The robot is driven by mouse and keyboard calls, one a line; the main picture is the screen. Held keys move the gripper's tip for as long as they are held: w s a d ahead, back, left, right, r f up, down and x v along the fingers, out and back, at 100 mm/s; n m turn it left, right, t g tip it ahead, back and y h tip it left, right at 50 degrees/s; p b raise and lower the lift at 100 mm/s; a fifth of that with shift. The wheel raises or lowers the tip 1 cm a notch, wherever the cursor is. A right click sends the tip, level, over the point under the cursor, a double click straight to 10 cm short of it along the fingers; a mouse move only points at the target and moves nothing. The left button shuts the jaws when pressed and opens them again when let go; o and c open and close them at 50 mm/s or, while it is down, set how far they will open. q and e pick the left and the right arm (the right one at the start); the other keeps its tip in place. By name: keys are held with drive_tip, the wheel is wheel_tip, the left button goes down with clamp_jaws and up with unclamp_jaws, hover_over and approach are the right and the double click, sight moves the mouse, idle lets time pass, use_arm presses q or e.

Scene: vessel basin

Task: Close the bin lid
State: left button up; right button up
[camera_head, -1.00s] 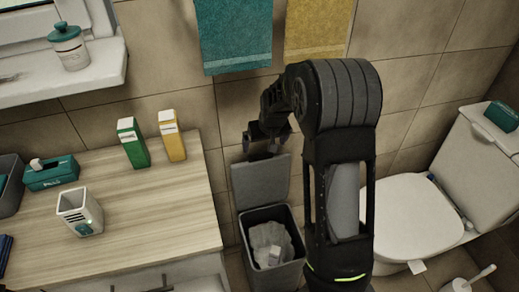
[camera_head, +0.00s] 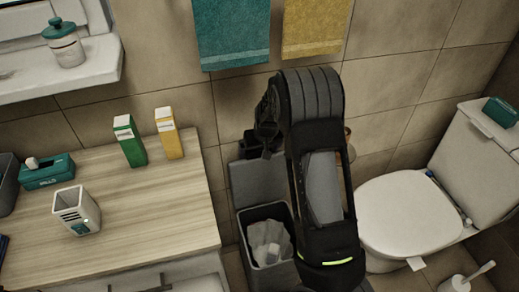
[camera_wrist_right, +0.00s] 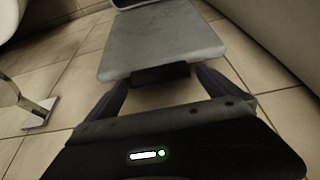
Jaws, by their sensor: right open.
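The grey bin (camera_head: 265,212) stands on the floor between the counter and the toilet, with a white liner (camera_head: 268,238) inside. Its grey lid (camera_head: 258,182) is raised, standing up at the back near the wall. My right gripper (camera_head: 262,146) is at the top edge of the lid, partly hidden by my own arm. In the right wrist view the lid (camera_wrist_right: 163,38) lies ahead of the open gripper (camera_wrist_right: 163,82), its near edge between or just beyond the fingertips. I cannot tell whether they touch. My left gripper is not in view.
The wooden counter (camera_head: 150,215) is left of the bin, holding green and yellow boxes (camera_head: 168,135) and a white cup (camera_head: 77,210). The toilet (camera_head: 410,215) is to the right. Teal (camera_head: 232,35) and yellow towels (camera_head: 315,28) hang above. A toilet brush (camera_head: 470,280) stands at lower right.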

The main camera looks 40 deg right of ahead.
drive_tip(key=shift+c, duration=0.2)
drive_tip(key=c, duration=2)
drive_tip(key=shift+o, duration=0.2)
